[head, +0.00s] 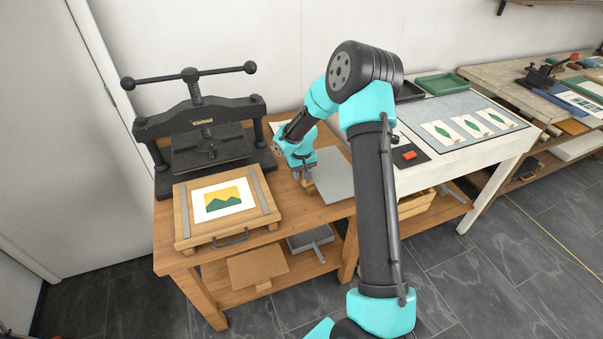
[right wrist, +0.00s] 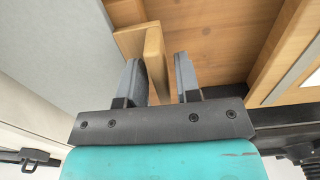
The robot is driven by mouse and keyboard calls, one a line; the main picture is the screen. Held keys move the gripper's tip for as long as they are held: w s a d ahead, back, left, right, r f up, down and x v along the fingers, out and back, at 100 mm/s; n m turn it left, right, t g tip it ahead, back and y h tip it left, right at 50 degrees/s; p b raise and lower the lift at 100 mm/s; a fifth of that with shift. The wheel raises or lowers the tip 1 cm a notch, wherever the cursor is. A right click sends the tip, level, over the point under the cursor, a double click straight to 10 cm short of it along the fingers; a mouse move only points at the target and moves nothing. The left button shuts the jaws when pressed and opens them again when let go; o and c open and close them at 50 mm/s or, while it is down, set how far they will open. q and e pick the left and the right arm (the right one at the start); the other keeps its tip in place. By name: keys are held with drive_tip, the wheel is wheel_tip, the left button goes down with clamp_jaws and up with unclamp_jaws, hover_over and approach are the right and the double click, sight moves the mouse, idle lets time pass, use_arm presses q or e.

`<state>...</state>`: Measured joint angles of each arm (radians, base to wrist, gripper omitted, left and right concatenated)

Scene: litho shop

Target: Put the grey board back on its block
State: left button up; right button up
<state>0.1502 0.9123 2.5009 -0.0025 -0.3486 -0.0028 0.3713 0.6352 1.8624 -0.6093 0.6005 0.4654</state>
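The grey board (head: 336,172) lies on the wooden table, to the right of my right gripper (head: 304,180) and partly behind my right arm. In the right wrist view the grey board (right wrist: 45,60) fills the left side. An upright wooden piece (right wrist: 155,50) stands at its edge, between the fingers of my right gripper (right wrist: 158,62). The right gripper is open, with a gap between this wood and the right-hand finger. I cannot tell whether the left-hand finger touches the wood. I cannot make out a separate block for the board. My left gripper is not in view.
A black press (head: 205,135) stands at the back left. A wooden frame (head: 180,222) with a mountain print is in front of it. A white table (head: 450,165) with leaf prints stands to the right. A grey tray (head: 310,240) and a brown board (head: 258,268) lie on the lower shelf.

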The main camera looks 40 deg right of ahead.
drive_tip(key=shift+o, duration=0.5)
wheel_tip(320, 180, up, 12)
drive_tip(key=shift+r, duration=0.2)
idle(0.7)
